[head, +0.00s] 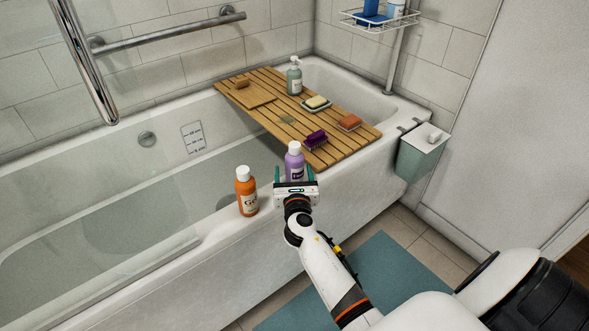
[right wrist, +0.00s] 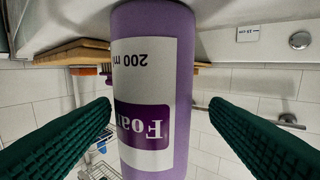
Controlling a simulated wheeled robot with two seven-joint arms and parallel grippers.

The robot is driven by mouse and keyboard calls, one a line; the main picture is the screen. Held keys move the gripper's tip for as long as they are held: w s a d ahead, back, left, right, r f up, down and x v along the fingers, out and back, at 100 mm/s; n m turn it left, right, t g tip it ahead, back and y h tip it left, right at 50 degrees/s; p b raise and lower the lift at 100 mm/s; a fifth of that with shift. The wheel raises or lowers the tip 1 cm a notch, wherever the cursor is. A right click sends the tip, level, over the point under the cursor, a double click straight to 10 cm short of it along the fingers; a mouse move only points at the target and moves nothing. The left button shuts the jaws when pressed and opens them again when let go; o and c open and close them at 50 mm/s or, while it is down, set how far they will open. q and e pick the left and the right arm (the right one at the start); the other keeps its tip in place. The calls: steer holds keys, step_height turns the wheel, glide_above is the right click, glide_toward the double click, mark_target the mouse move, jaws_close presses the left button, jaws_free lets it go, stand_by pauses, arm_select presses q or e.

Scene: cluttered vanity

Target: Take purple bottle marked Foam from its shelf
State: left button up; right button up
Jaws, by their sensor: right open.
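The purple bottle marked Foam (head: 294,161) stands upright on the near rim of the bathtub, with a white cap. My right gripper (head: 294,173) is open right at it, a finger to either side in the head view. In the right wrist view the bottle (right wrist: 155,75) fills the middle between the two green fingers, its label upside down. A gap shows between the bottle and the right-hand finger; the left-hand finger is close to it. The bottle's lower part is hidden by the gripper in the head view. My left gripper is not in view.
An orange bottle (head: 246,190) stands left of the purple one on the rim. A wooden bath board (head: 262,118) behind carries a pump bottle (head: 294,76), a purple brush (head: 316,138) and soaps. A grey-green bin (head: 420,155) hangs at the tub's right end.

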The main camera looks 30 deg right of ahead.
mark_target(294, 164)
steer(key=x, duration=0.3)
steer(key=shift+s+d+f+b, duration=0.15)
steer(key=shift+d+b, duration=0.05)
steer(key=shift+b, duration=0.1)
steer(key=shift+w+d, duration=0.2)
steer(key=shift+w, duration=0.25)
steer(key=c, duration=1.1)
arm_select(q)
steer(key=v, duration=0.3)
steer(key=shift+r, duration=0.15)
arm_select(e)
steer(key=shift+c, duration=0.4)
steer(key=shift+r, duration=0.25)
